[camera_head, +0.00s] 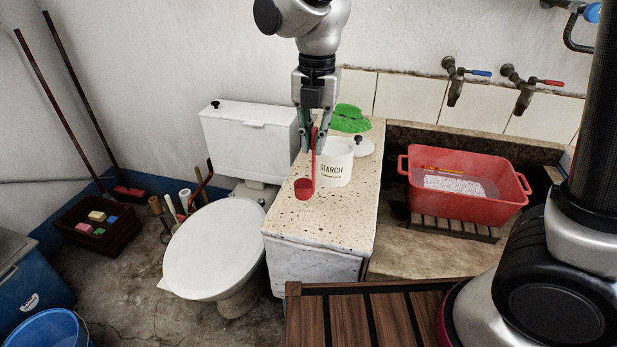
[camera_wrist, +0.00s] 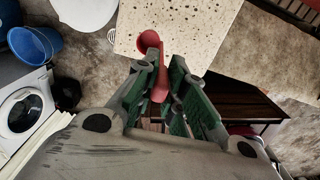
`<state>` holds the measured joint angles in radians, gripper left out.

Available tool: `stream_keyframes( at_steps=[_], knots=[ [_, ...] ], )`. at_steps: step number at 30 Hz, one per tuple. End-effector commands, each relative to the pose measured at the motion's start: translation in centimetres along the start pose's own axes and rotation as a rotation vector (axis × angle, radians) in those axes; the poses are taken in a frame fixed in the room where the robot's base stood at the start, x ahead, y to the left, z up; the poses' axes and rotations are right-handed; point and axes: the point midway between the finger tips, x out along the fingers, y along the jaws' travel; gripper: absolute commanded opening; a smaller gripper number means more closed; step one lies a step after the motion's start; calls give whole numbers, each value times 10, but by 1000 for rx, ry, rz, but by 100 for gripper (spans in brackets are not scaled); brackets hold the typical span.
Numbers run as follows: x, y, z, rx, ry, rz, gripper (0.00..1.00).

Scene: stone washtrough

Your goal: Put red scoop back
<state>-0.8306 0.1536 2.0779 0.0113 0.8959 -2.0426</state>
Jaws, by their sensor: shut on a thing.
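The red scoop (camera_head: 304,187) hangs upright with its cup low, over the front left of the speckled stone ledge (camera_head: 327,226). My gripper (camera_head: 313,148) is shut on the upper part of its long handle. In the wrist view, the red scoop (camera_wrist: 149,42) points away between the fingers of my gripper (camera_wrist: 165,75), with the ledge beyond it. I cannot tell whether the cup touches the ledge. A white tub marked STARCH (camera_head: 336,167) stands open just right of the scoop. A white lid with a dark knob (camera_head: 363,148) lies right of the tub.
A green cloth or brush-like item (camera_head: 349,119) lies at the back of the ledge. A red basin (camera_head: 465,187) sits in the trough to the right, under two wall taps (camera_head: 454,88). A white toilet (camera_head: 213,248) stands left. The ledge's front is clear.

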Motion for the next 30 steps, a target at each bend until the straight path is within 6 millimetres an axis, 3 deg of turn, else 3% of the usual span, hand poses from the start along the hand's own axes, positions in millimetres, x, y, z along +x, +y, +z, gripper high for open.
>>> stream_keyframes(
  at_steps=[12, 26, 27, 30],
  knots=[
    [56, -1, 1, 4, 0, -1, 0],
    [64, -2, 1, 4, 0, 0, 0],
    [64, -1, 1, 4, -1, 1, 19],
    [64, -1, 1, 5, -1, 1, 33]
  ],
)
